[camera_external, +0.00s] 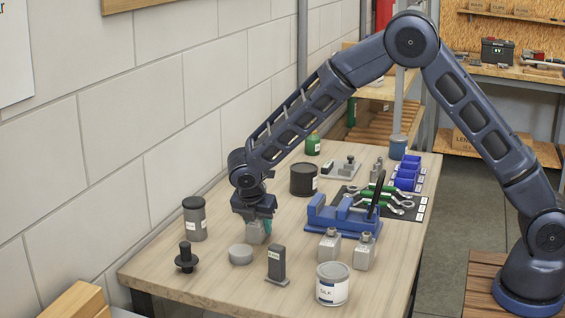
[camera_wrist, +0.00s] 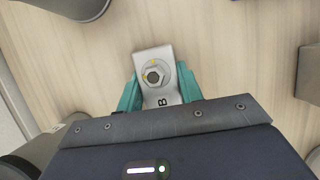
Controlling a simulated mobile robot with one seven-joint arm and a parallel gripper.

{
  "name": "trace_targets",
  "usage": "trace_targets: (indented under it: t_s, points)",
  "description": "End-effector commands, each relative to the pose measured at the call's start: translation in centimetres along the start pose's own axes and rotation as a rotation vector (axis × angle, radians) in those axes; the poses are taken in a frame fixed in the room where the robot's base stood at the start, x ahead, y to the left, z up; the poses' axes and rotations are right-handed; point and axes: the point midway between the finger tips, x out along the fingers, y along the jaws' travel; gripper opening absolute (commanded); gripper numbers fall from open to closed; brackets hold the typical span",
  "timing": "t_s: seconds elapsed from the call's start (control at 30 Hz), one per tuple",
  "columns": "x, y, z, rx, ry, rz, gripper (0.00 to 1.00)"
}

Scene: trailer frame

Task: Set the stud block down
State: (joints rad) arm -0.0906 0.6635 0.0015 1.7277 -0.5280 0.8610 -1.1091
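The stud block (camera_wrist: 162,68) is a light grey metal block with a round stud and hex nut on its face and the letter B. In the wrist view my gripper (camera_wrist: 160,88) has one teal finger against each side of it, shut on it. In the external view the block (camera_external: 254,236) hangs below my gripper (camera_external: 255,221), its upper part hidden by the fingers. It is at or just above the wooden table (camera_external: 205,280); I cannot tell whether it touches. Two similar grey blocks stand together, one at the left (camera_external: 330,244) and one at the right (camera_external: 364,251).
Near my gripper stand a grey canister (camera_external: 194,220), a round grey disc (camera_external: 240,255), a dark flanged post (camera_external: 186,258) and a dark upright block (camera_external: 276,263). A blue vise (camera_external: 342,217) is to the right. A white tin (camera_external: 332,284) stands in front. Bare wood lies at front left.

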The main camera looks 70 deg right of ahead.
Motion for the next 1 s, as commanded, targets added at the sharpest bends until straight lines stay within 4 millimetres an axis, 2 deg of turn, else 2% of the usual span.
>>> trace_targets:
  t_s: [0.03, 0.1, 0.4, 0.53, 0.67, 1.0]
  points:
    - [0.0, 0.0, 0.0, 0.000, 0.000, 0.000, 0.44]
    - [0.0, 0.0, 0.0, 0.000, 0.000, 0.000, 0.58]
    - [-0.1, 0.0, 0.0, 0.000, 0.000, 0.000, 0.58]
    - [-0.9, 0.0, 0.1, 0.001, 0.001, 0.002, 0.58]
    - [-2.8, 0.0, 0.1, 0.001, 0.001, 0.003, 0.58]
    - [-9.2, 0.0, 0.1, 0.000, 0.001, 0.003, 0.58]
